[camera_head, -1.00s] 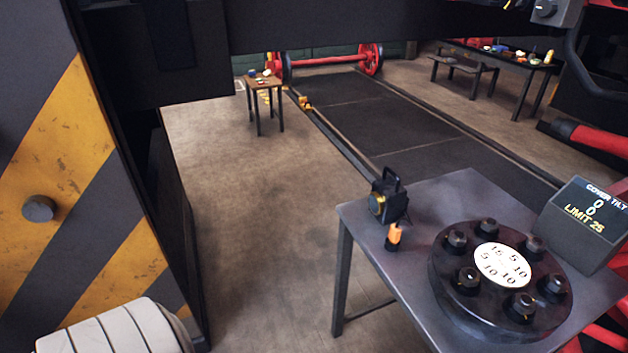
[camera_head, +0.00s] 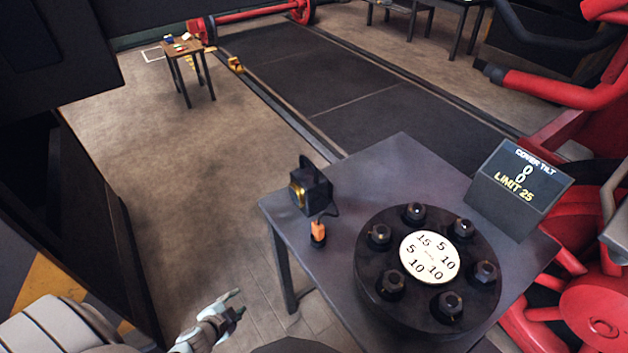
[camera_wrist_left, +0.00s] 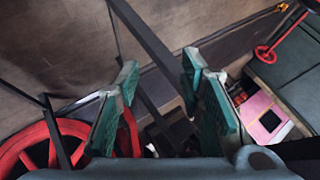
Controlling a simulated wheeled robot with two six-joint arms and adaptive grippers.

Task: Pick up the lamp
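The lamp (camera_head: 311,187) is a black boxy lantern with a brass-ringed lens and a handle. It stands at the left corner of the grey metal table (camera_head: 396,158). My left gripper (camera_head: 233,303) is low at the bottom of the head view, left of the table and apart from the lamp. In the left wrist view its two green-padded fingers (camera_wrist_left: 160,92) are spread with nothing between them. The lamp cannot be made out in the wrist view. My right gripper does not show.
A round black cover (camera_head: 372,270) with several bolts and a white number plate fills the table's front. An orange-topped small object (camera_head: 318,232) stands close to the lamp. A "cover tilt" display (camera_head: 520,188) is at the right. Red machinery (camera_head: 590,290) borders the table.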

